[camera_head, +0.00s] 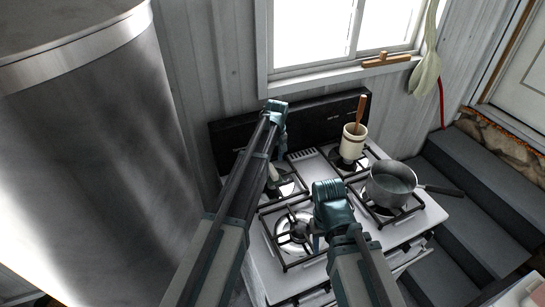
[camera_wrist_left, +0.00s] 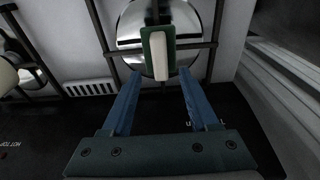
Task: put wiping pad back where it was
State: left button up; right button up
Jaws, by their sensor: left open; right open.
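The wiping pad (camera_wrist_left: 158,55), a small block with a pale face and dark green edges, rests over a back burner of the stove in the left wrist view. In the head view a small pale piece of it (camera_head: 272,173) seems to show beside my left arm. My left gripper (camera_wrist_left: 160,76) is open, its two blue fingers pointing toward the pad's near end, one on each side, with visible gaps. In the head view my left gripper (camera_head: 275,113) is above the stove's back left. My right gripper (camera_head: 330,200) is open above the front burners; its fingertips are mostly hidden.
The white stove (camera_head: 416,228) has black grates. A crock (camera_head: 352,143) with a wooden utensil and a saucepan (camera_head: 393,183) stand on its right side. A dark backguard (camera_head: 325,113) rises behind. A large metal barrel (camera_head: 90,160) is left; grey steps (camera_head: 480,185) are right.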

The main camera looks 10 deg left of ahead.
aim_at(274, 171)
pick_arm(q)
notch_tip(274, 171, up, 5)
jog(key=p, duration=0.4)
jog(key=s+d+m, duration=0.3)
jog(key=s, duration=0.8)
jog(key=s+d+m+g, duration=0.1)
jog(key=s+d+m, duration=0.2)
jog(key=s, duration=0.7)
jog(key=s+d+m, duration=0.3)
jog(key=s+m, duration=0.1)
jog(key=s, duration=0.7)
jog(key=shift+s, duration=0.35)
pick_arm(e)
notch_tip(274, 171, up, 5)
jog(key=shift+f, duration=0.1)
pick_arm(q)
jog(key=shift+f, duration=0.1)
jog(key=shift+m, duration=0.3)
notch_tip(274, 171, down, 12)
jog(key=b, duration=1.2)
pick_arm(e)
notch_tip(274, 171, down, 12)
jog(key=shift+r, duration=0.1)
pick_arm(q)
jog(key=shift+r, duration=0.2)
pick_arm(e)
jog(key=shift+r, duration=0.1)
